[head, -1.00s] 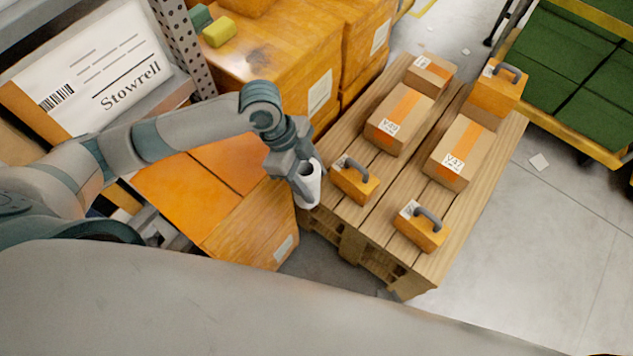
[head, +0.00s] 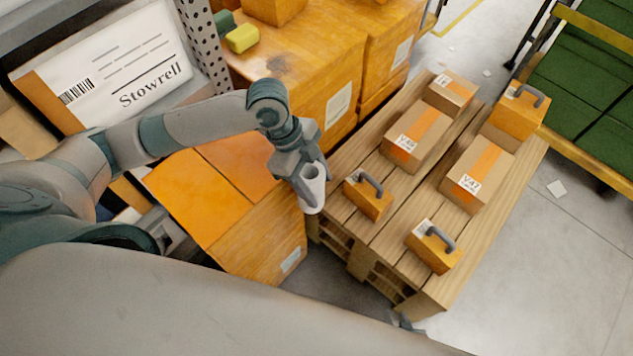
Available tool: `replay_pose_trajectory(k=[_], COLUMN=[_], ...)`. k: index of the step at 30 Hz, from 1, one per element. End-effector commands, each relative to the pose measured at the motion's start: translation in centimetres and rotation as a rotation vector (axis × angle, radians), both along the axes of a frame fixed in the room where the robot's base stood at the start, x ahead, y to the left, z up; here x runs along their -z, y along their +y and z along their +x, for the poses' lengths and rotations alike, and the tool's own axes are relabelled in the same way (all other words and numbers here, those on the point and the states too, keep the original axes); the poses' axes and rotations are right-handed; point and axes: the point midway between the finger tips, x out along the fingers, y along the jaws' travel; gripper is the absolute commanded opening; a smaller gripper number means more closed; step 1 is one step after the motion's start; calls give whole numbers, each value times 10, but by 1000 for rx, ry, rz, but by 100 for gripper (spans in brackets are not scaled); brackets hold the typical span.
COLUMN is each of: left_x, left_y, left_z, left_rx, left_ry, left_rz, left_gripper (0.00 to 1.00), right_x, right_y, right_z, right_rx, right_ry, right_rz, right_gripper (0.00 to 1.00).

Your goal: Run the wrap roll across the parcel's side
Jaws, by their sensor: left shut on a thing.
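My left gripper (head: 306,180) is shut on the white wrap roll (head: 312,192), a hollow tube held upright at the pallet's left edge. The roll is apart from the parcels. Cardboard parcels with orange tape lie on the wooden pallet (head: 388,205): one in the middle (head: 417,135), one labelled V47 (head: 478,172) to its right, and a smaller one (head: 451,92) at the back. I cannot tell which parcel the task means. A small part of my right gripper (head: 406,322) shows below the pallet's front corner; its fingers are not clear.
Orange boxes with grey handles stand on the pallet: front left (head: 368,197), front right (head: 433,247) and back right (head: 519,110). Large orange cartons (head: 300,85) stand left of the pallet. A yellow-framed cart (head: 585,150) with green boxes stands at the right. Floor to the right is mostly clear.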

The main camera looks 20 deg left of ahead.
Motion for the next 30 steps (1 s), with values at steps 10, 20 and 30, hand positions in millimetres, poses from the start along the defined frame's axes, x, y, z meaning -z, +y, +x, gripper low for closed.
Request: replay_pose_trajectory(k=[10, 20, 30], left_x=[0, 0, 0], left_y=[1, 5, 9], left_z=[1, 2, 4], left_rx=[0, -1, 0], left_ry=[-1, -1, -1], left_rz=[0, 0, -1], left_gripper=[32, 32, 32], right_x=[-1, -2, -3], right_y=[0, 0, 0], right_z=[1, 1, 1], right_rx=[0, 0, 0], right_ry=[-2, -2, -2], right_rz=[0, 0, 0], right_gripper=[31, 31, 31])
